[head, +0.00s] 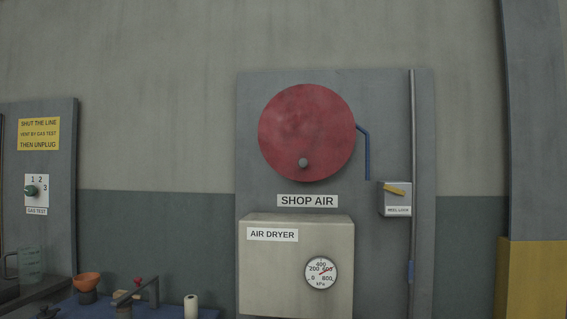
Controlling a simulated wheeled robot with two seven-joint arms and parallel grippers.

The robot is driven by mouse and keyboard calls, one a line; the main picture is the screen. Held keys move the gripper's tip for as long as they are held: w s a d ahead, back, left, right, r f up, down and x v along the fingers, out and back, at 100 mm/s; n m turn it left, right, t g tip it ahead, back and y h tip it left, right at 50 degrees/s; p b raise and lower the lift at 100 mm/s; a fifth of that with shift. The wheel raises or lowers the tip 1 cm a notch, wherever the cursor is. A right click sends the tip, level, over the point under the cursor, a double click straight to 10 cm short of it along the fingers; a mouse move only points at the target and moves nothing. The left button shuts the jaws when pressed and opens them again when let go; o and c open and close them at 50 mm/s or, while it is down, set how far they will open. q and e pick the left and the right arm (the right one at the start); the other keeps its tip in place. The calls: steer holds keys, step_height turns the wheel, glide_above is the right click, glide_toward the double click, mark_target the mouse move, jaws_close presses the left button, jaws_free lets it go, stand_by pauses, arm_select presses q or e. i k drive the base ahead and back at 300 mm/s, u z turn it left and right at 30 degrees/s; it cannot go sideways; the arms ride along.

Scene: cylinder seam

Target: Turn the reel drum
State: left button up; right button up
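The reel drum (306,125) is a large red disc on a grey wall panel, right of the picture's middle. A small grey knob (303,162) sits on its face near the bottom. A blue hose (366,150) leaves the drum's right side, bends and hangs down. A "SHOP AIR" label (307,201) is under the drum. Neither of my grippers is in view.
A beige air dryer box (295,289) with a pressure gauge (321,272) is below the drum. A vertical grey pipe (412,150) runs beside the lock. At lower left are a dial (31,190), an orange funnel (88,281) and a glass jug (31,263).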

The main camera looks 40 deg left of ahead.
mark_target(307, 132)
steer(key=u, duration=0.25)
steer(key=i, duration=1.05)
steer(key=z, duration=0.25)
